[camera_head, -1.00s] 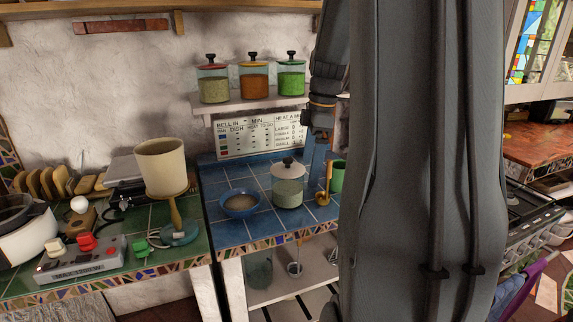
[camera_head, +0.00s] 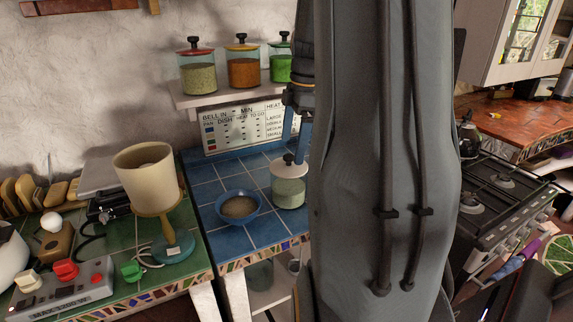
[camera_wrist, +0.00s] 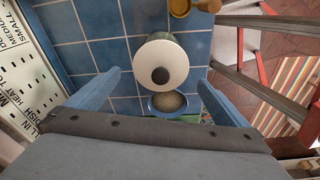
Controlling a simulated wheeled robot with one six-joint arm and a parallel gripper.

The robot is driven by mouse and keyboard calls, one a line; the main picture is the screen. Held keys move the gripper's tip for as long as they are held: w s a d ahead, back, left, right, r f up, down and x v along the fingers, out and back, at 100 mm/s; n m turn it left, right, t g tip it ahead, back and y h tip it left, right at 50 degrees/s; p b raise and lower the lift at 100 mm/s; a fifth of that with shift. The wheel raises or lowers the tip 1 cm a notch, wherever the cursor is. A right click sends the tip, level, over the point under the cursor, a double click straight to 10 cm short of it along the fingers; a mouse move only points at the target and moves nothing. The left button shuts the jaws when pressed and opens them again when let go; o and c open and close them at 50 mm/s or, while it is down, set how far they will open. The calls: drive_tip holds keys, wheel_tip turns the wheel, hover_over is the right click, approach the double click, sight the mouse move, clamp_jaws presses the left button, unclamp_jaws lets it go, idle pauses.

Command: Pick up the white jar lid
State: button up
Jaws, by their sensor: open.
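The white jar lid (camera_head: 280,168) with a black knob sits on a clear jar (camera_head: 289,192) of pale green contents on the blue tiled counter. In the wrist view the lid (camera_wrist: 172,54) is seen from above, with its dark knob near the middle. My gripper (camera_wrist: 159,78) is open and empty, its two blue fingers on either side of the lid in that view, apart from it. In the head view my gripper (camera_head: 296,130) is above the jar, partly hidden by my arm.
A blue bowl (camera_head: 239,206) of grain stands close beside the jar. A shelf (camera_head: 215,98) with several filled jars is above at the back. A lamp (camera_head: 145,172) stands to the left. A mustard-coloured item (camera_wrist: 180,8) lies near the jar.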

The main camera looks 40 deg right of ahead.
sight(289, 155)
drive_tip(key=shift+w+a+f+p, duration=0.1)
drive_tip(key=shift+a+f+p, duration=0.2)
drive_tip(key=shift+f, duration=0.55)
drive_tip(key=shift+w+a+f+p, duration=0.1)
drive_tip(key=shift+f+p, duration=0.35)
drive_tip(key=shift+f, duration=0.35)
drive_tip(key=shift+a+f+p, duration=0.2)
drive_tip(key=shift+f+p, duration=0.15)
drive_tip(key=shift+f, duration=0.5)
drive_tip(key=c, duration=0.9)
drive_tip(key=shift+r, duration=0.15)
